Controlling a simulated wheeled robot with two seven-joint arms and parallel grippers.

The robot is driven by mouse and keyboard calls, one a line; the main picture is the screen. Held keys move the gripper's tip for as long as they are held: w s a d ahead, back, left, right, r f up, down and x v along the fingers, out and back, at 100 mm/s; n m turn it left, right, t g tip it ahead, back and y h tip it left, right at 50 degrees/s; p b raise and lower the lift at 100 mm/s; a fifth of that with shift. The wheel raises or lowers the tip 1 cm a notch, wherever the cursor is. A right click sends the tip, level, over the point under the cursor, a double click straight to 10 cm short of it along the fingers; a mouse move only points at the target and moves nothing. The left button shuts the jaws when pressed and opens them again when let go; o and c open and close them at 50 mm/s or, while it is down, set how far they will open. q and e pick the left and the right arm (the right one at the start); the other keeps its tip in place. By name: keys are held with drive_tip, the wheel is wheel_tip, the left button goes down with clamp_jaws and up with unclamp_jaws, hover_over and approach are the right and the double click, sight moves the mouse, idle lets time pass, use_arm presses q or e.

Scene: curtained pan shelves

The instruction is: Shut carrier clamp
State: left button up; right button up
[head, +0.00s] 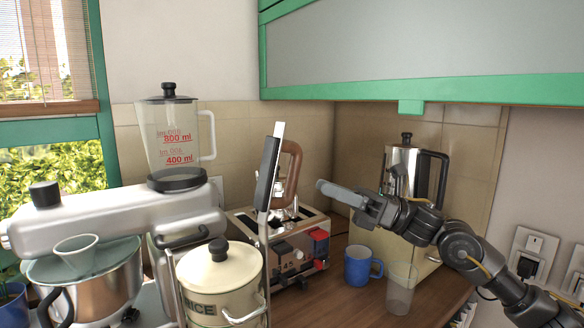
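A cream lidded tin (219,285) with a black knob and dark lettering stands at the front centre, inside a metal wire frame that looks like the carrier. A tall lever with a black grip (266,175) and a pale metal edge rises upright at the frame's right side; it looks like the clamp, standing up off the lid. My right gripper (330,190) comes in from the right, its light grey fingers pointing left towards the lever, apart from it. I cannot tell its opening from this edge-on angle. My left gripper is not in view.
A toaster (320,220) stands behind the lever, near a brown loop handle (294,165). A blue mug (357,265) and a clear glass (400,291) stand below my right arm. A metal urn (402,168) is behind it. A stand mixer (120,218) and blender (170,140) fill the left.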

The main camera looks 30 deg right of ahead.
sight(292, 176)
drive_tip(key=shift+p+x, duration=1.85)
drive_tip(key=shift+x, duration=2.3)
drive_tip(key=shift+w+f, duration=0.1)
clamp_jaws()
